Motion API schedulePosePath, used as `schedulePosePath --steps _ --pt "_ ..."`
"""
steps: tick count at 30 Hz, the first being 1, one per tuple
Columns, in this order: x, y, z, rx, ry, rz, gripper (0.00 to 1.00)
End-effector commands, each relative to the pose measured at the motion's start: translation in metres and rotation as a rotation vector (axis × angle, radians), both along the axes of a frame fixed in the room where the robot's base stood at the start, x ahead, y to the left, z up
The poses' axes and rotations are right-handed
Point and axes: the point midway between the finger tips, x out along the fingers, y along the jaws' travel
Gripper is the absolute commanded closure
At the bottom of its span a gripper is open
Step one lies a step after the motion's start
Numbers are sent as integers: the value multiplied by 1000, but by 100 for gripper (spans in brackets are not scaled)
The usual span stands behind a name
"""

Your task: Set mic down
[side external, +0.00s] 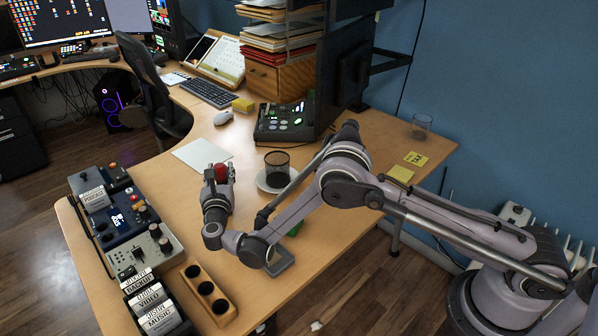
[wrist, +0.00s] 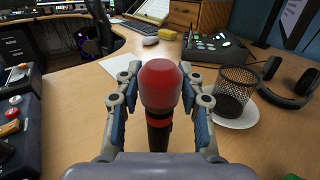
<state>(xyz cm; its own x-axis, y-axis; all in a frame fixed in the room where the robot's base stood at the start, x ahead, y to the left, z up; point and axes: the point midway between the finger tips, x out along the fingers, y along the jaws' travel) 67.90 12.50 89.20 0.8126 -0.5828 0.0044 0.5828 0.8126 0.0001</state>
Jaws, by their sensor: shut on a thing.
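The mic has a red rounded head and a dark handle with a red band; it shows in the wrist view (wrist: 160,88), upright between the fingers. My gripper (wrist: 160,105) is shut on it, one finger on each side. In the side external view the mic's red head (side external: 221,172) shows at my gripper (side external: 218,185), above the wooden desk (side external: 190,215). The lower end of the handle is hidden, so I cannot tell whether it touches the desk.
A dark mesh cup (side external: 277,168) stands on a white plate (side external: 262,182) right of my gripper. A wooden block with several round holes (side external: 208,290) lies at the front edge. Audio consoles (side external: 120,215) line the left edge. White paper (side external: 201,155) lies behind.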

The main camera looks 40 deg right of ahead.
Motion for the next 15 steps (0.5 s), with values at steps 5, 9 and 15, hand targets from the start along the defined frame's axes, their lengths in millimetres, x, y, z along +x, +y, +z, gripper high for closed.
schedulePosePath --steps 5,9,15 --pt "0 0 -2 0 0 0 38" --pt "0 0 -2 0 0 0 38" --pt "0 0 0 0 0 0 38"
